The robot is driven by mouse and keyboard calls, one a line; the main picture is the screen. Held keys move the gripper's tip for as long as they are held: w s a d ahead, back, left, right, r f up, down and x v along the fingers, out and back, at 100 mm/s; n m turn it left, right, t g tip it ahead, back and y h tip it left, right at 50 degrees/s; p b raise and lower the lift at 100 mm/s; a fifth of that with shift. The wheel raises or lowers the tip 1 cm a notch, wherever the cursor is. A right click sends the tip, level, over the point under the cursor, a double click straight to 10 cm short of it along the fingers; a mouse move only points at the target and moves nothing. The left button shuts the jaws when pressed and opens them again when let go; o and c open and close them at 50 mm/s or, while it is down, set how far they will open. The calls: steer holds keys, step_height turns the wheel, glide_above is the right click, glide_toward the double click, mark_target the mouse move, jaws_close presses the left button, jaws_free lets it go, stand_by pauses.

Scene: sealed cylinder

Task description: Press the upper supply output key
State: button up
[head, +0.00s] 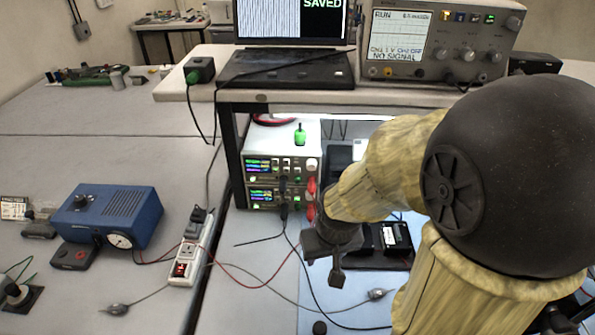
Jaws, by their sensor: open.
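Two bench supplies are stacked under the raised shelf. The upper supply (283,163) has a lit display (257,165) on its left, small keys to the right of it and a round knob (311,164) at the right edge. Its output key is too small to pick out surely. The lower supply (262,197) is directly beneath, partly crossed by black plugs. My gripper (326,262) is open and empty, in front of the supplies and below and right of the upper panel, apart from it. My arm hides the area to the right.
An oscilloscope (440,42) and a laptop (285,68) stand on the shelf (230,95). A blue box (108,217) and a power strip (193,248) are at left. Red and black leads cross the bench before the supplies. A green-topped object (300,135) sits on the upper supply.

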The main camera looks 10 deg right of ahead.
jaws_close()
stand_by(1.5)
